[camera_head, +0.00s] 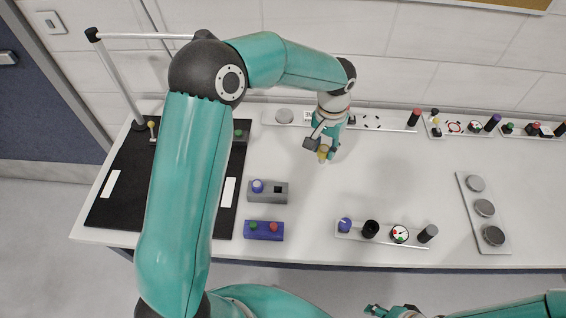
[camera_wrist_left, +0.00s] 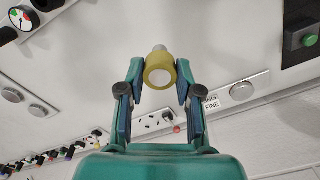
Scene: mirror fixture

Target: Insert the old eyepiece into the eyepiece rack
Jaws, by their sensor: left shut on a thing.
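My left gripper (camera_head: 324,148) is shut on a yellow-ringed eyepiece (camera_head: 323,154) and holds it above the white table, in front of the back strip. Which fixture is the eyepiece rack I cannot tell for sure. A grey block (camera_head: 279,197) with a blue knob and a dark square hole stands left of the gripper. My right gripper (camera_head: 378,310) shows only partly at the bottom edge; its jaws are unclear.
A back strip (camera_head: 272,119) carries a round disc and dark marks; more loaded strips stand right. A front strip (camera_head: 352,233) holds a blue knob, black ring, dial and dark cylinder. A three-disc plate (camera_head: 474,194) lies right. A black mat (camera_head: 126,185) lies left. The middle table is clear.

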